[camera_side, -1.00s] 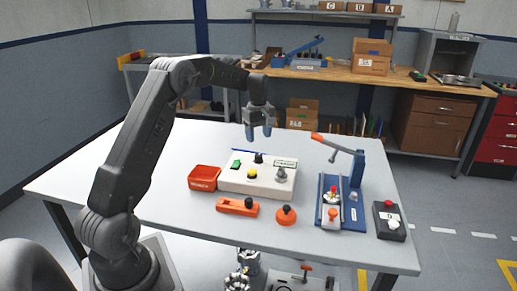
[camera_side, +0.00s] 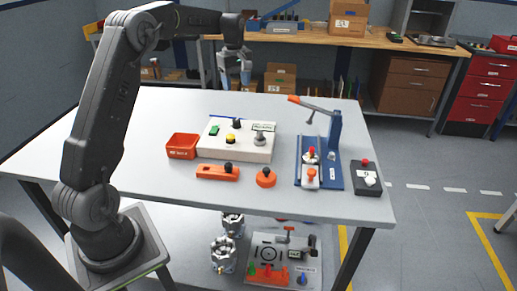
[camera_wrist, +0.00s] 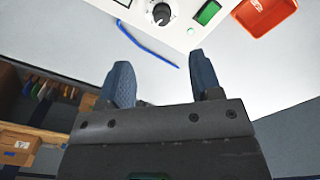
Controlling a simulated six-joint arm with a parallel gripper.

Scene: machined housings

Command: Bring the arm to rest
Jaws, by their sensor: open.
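My gripper (camera_side: 236,84) hangs above the far edge of the white table (camera_side: 130,120) in the side view, fingers pointing down. Its two blue fingertips are apart with nothing between them. In the wrist view my gripper (camera_wrist: 163,82) also shows spread, empty fingers over bare tabletop. My arm is raised and bent above the table's left side, touching nothing that I can see.
A white control box (camera_side: 238,138) stands mid-table, with a red bin (camera_side: 182,146) to its left and a thin blue strip (camera_wrist: 147,45) behind it. A blue lever fixture (camera_side: 325,165) stands right. A wooden bench (camera_side: 320,42) is behind.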

